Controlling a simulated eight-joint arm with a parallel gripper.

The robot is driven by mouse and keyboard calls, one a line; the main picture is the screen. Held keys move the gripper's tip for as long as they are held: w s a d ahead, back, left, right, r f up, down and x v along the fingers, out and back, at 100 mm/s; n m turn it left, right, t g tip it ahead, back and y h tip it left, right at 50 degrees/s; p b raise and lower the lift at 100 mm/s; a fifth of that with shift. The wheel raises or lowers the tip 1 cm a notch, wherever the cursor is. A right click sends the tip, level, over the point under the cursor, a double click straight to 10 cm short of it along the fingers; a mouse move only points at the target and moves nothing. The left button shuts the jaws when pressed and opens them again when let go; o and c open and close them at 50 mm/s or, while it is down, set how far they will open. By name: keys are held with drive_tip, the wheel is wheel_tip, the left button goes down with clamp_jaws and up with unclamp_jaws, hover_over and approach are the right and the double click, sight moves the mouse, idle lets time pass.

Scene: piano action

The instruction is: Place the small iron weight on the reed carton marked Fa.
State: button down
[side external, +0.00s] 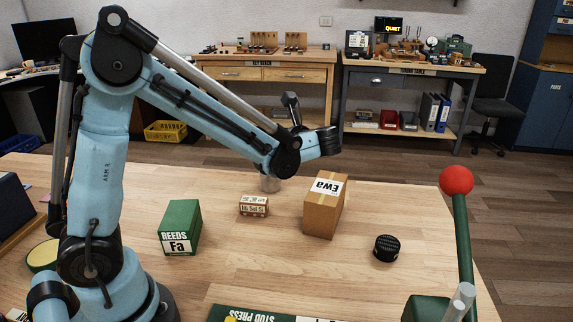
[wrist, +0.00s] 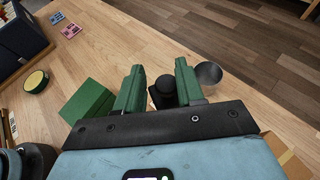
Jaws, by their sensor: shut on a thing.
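The reed carton (side external: 179,230) is green with a white label reading REEDS Fa. It stands on the bench left of centre in the side view, its top clear. It also shows in the wrist view (wrist: 84,106), to the left of my gripper. My gripper (wrist: 160,72) has green fingers, shut on the small iron weight (wrist: 166,86), a dark piece with a round knob. In the side view the fingers and the weight are hidden behind my arm, so their height above the bench is hard to tell.
A grey cylinder (side external: 270,184) stands under my wrist. A small box (side external: 254,206), a brown Ewa carton (side external: 322,211) and a black ribbed puck (side external: 387,248) stand to the carton's right. A red-knobbed lever (side external: 457,182) rises at the right. Bare wood lies between them.

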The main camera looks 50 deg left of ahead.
drive_tip(key=d+r+m+t+h, duration=0.2)
drive_tip(key=d+r+m+t, duration=0.2)
drive_tip(key=d+m+t, duration=0.7)
wheel_tip(320, 180, up, 9)
drive_tip(key=w+d+m+t+h, duration=0.2)
drive_tip(key=m+t+h, duration=0.15)
drive_tip(key=h, duration=0.35)
drive_tip(key=n+g+y, duration=0.9)
drive_tip(key=n+g, duration=0.5)
drive_tip(key=n, duration=0.1)
hover_over(182, 207)
wheel_tip(182, 207, down, 14)
drive_tip(key=shift+t, duration=0.25)
drive_tip(key=shift+f, duration=2.1)
